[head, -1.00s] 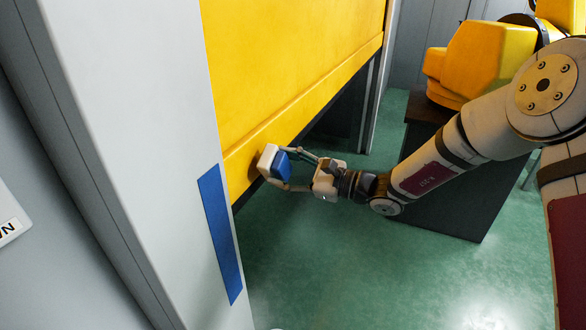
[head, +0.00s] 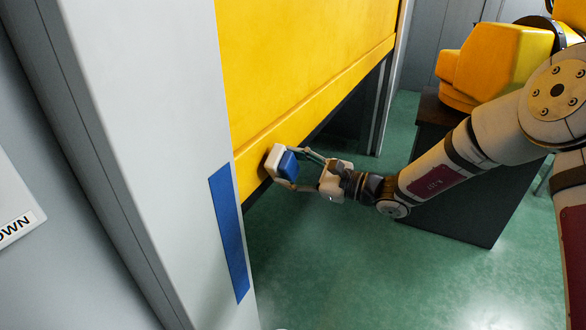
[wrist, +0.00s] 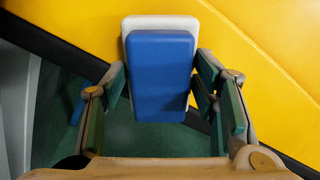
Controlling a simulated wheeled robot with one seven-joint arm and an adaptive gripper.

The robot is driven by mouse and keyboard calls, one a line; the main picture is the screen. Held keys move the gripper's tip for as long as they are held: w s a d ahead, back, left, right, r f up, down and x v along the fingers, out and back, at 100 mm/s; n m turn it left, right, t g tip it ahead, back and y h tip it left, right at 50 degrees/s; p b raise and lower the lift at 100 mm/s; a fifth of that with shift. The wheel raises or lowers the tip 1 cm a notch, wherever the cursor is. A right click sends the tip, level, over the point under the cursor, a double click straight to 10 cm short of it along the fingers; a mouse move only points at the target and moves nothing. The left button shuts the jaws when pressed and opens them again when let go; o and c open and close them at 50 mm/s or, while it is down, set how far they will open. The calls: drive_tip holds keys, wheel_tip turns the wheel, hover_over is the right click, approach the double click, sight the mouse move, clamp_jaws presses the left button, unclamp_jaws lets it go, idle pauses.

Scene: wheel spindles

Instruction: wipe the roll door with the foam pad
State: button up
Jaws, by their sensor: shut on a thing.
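The yellow roll door (head: 310,60) fills the upper middle of the head view, with its dark bottom edge hanging above the floor. The foam pad (head: 273,160) has a white face and a blue back. My gripper (head: 290,167) is shut on the pad's blue part, one finger on each side. The pad's white face is turned to the door near its lower left corner and appears to touch it; the contact itself is hidden. In the wrist view the pad (wrist: 162,75) stands upright between the fingers, overlapping the yellow door (wrist: 255,50) and its dark bottom edge.
A grey door post (head: 150,120) with a blue strip (head: 229,232) stands left of the door. A dark cabinet (head: 455,205) with a yellow machine part (head: 495,62) above it stands right, behind my arm. Green floor (head: 340,270) lies clear below the gripper.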

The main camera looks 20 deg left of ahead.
drive_tip(key=shift+a, duration=0.8)
drive_tip(key=shift+w, duration=0.15)
drive_tip(key=shift+w+d+b, duration=0.15)
drive_tip(key=shift+w+b, duration=0.45)
drive_tip(key=shift+w, duration=0.4)
drive_tip(key=shift+w+d+b, duration=0.1)
drive_tip(key=shift+w+b, duration=0.45)
drive_tip(key=shift+w, duration=0.4)
drive_tip(key=shift+a, duration=0.1)
drive_tip(key=shift+s, duration=0.1)
drive_tip(key=shift+s, duration=0.1)
drive_tip(key=shift+s+a+p, duration=0.25)
drive_tip(key=shift+s+p, duration=0.6)
drive_tip(key=shift+s, duration=0.2)
drive_tip(key=shift+s+a+p, duration=0.2)
drive_tip(key=shift+s+p, duration=0.65)
drive_tip(key=shift+s, duration=0.15)
drive_tip(key=shift+d, duration=0.1)
